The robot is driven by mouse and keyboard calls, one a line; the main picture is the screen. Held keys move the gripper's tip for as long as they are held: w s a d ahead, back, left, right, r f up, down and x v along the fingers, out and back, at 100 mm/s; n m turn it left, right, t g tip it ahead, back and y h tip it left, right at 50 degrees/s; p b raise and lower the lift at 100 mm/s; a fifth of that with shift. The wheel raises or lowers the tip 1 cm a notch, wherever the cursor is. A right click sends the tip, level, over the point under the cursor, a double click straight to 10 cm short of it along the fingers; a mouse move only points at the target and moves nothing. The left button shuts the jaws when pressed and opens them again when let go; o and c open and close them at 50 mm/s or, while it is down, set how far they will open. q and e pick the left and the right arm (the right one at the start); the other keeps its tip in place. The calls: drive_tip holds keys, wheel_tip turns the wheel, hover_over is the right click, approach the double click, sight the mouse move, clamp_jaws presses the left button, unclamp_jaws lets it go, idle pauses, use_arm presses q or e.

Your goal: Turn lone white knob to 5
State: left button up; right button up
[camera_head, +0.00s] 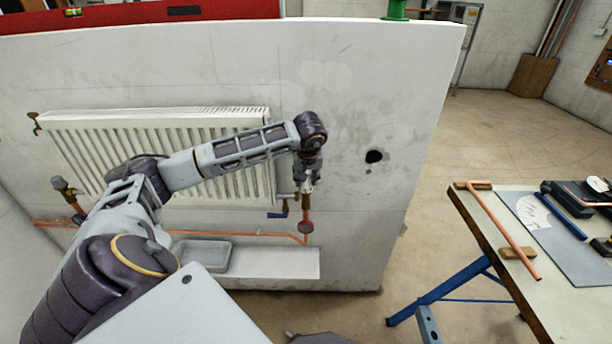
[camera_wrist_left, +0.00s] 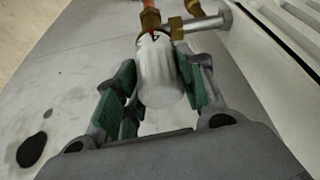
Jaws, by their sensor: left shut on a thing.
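The white knob (camera_wrist_left: 158,75) is on a brass valve at the radiator's lower right corner. In the left wrist view a small dark mark shows at its valve end; no numbers can be read. My left gripper (camera_wrist_left: 160,82) has its green-padded fingers on both sides of the knob, shut on it. In the head view my left gripper (camera_head: 308,183) reaches down to the valve and mostly hides the knob. The white radiator (camera_head: 90,140) hangs on the wall panel behind my left arm. My right gripper is not in view.
A workbench (camera_head: 500,268) with pipes and tools stands right.

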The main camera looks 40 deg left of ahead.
sight(308, 172)
use_arm(q)
drive_tip(key=n+g+p, duration=0.1)
drive_tip(key=n, duration=0.1)
drive_tip(key=n+g+p, duration=0.1)
drive_tip(key=n, duration=0.2)
drive_tip(key=shift+r+y, duration=0.1)
drive_tip(key=shift+y, duration=0.3)
drive_tip(key=n+g+p, duration=0.1)
drive_tip(key=n, duration=0.3)
drive_tip(key=shift+g+p, duration=0.3)
drive_tip(key=shift+p, duration=0.05)
drive_tip(key=shift+n+g+p, duration=0.4)
drive_tip(key=shift+n, duration=0.8)
drive_tip(key=o, duration=1)
drive_tip(key=shift+d+r, duration=0.1)
drive_tip(key=shift+r, duration=0.1)
drive_tip(key=shift+v, duration=5.6)
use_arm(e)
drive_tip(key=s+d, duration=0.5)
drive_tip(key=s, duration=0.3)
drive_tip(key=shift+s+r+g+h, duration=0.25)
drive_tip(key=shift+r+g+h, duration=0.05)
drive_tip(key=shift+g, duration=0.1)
use_arm(q)
drive_tip(key=shift+d, duration=0.1)
